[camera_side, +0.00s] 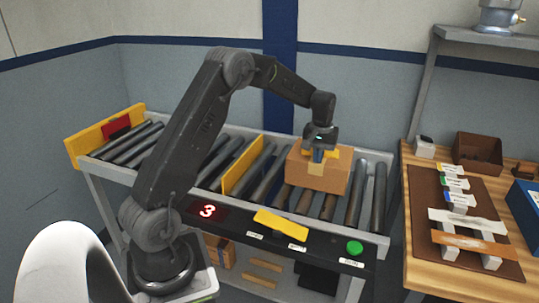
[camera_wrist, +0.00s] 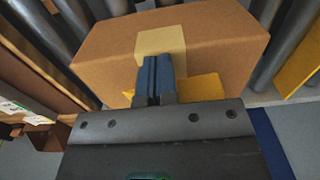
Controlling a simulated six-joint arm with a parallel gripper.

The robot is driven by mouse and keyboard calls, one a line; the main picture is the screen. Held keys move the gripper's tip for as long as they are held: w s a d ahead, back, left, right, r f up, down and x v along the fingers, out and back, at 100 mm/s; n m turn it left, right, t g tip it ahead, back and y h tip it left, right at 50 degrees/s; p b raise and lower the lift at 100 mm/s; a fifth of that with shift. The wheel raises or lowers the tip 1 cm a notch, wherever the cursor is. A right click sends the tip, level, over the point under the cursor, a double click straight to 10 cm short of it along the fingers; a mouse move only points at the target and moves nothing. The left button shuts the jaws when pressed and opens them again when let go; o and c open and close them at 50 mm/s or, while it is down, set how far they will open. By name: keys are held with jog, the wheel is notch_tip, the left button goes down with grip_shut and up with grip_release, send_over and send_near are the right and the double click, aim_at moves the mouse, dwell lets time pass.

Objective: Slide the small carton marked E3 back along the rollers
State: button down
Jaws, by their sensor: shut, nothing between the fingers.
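A small brown carton (camera_side: 319,172) with a pale tape strip sits on the rollers toward the right part of the conveyor. In the wrist view the carton (camera_wrist: 215,45) fills the upper middle, its tape facing me. No E3 mark is readable on it. My gripper (camera_side: 317,157) is shut and empty, its blue fingers against or just in front of the taped face; I cannot tell whether they touch. In the wrist view the fingertips (camera_wrist: 153,60) overlap the tape. A yellow piece (camera_wrist: 200,88) shows behind the fingers, low on the carton.
The grey rollers (camera_side: 375,195) are bare right of the carton. A yellow divider (camera_side: 243,168) stands left of it. The front rail carries a red "3" display (camera_side: 207,211), a yellow plate (camera_side: 281,224) and a green button (camera_side: 354,247). A wooden table (camera_side: 413,240) stands at right.

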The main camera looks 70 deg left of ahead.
aim_at(335, 166)
jog(key=shift+w+d, duration=1.75)
jog(key=shift+d, duration=0.2)
jog(key=shift+r, duration=3.5)
jog(key=shift+d+r, duration=0.1)
jog(key=shift+r, duration=0.1)
jog(key=s+d+r+m+t, duration=0.3)
jog(key=s+d+r+m, duration=0.1)
jog(key=s+d+r, duration=0.75)
jog(key=s+d+f+m+t, duration=0.1)
jog(key=s+d+f+m, duration=0.1)
jog(key=s, duration=0.8)
jog(key=s+d+f+m+t, duration=0.1)
jog(key=s+d, duration=0.4)
jog(key=s, duration=0.5)
jog(key=shift+f+m+t, duration=0.3)
jog(key=shift+f+m, duration=0.2)
jog(key=shift+m, duration=0.5)
